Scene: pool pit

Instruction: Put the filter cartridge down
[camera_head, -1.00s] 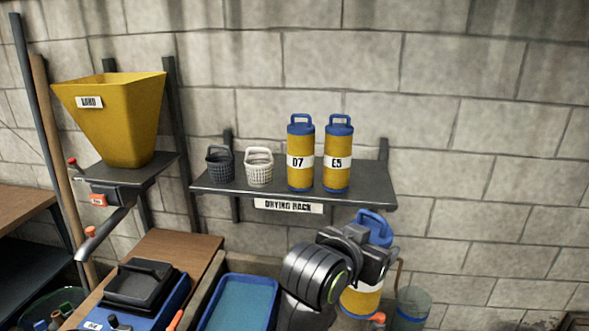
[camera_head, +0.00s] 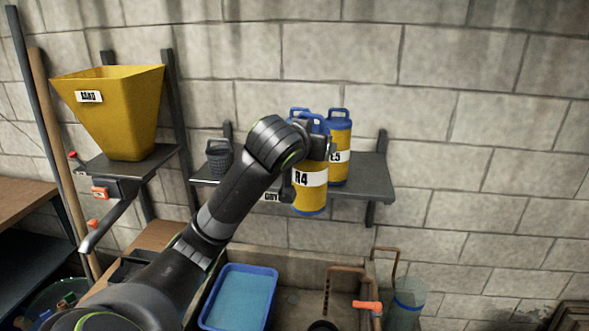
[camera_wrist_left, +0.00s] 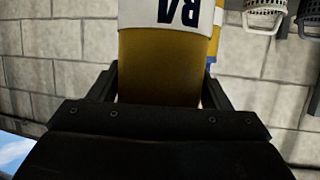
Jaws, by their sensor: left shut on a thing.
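My left gripper (camera_head: 318,148) is shut on a yellow filter cartridge (camera_head: 309,200) with a blue handle and a white R4 label. The cartridge is upright, in front of the drying rack shelf (camera_head: 365,182), its base lower in the picture than the shelf top. In the left wrist view the cartridge (camera_wrist_left: 158,75) sits between the two fingers (camera_wrist_left: 160,92), its label upside down. Cartridge E5 (camera_head: 341,140) stands on the shelf just behind and to the right. Cartridge D7 is mostly hidden behind R4 and the gripper. My right gripper is not in view.
A dark basket (camera_head: 218,158) stands at the shelf's left; a white basket (camera_wrist_left: 265,12) shows in the left wrist view. The shelf's right end is bare. A yellow hopper (camera_head: 110,110) is at left. Below are a blue tray (camera_head: 272,270) and a copper pipe (camera_head: 345,270).

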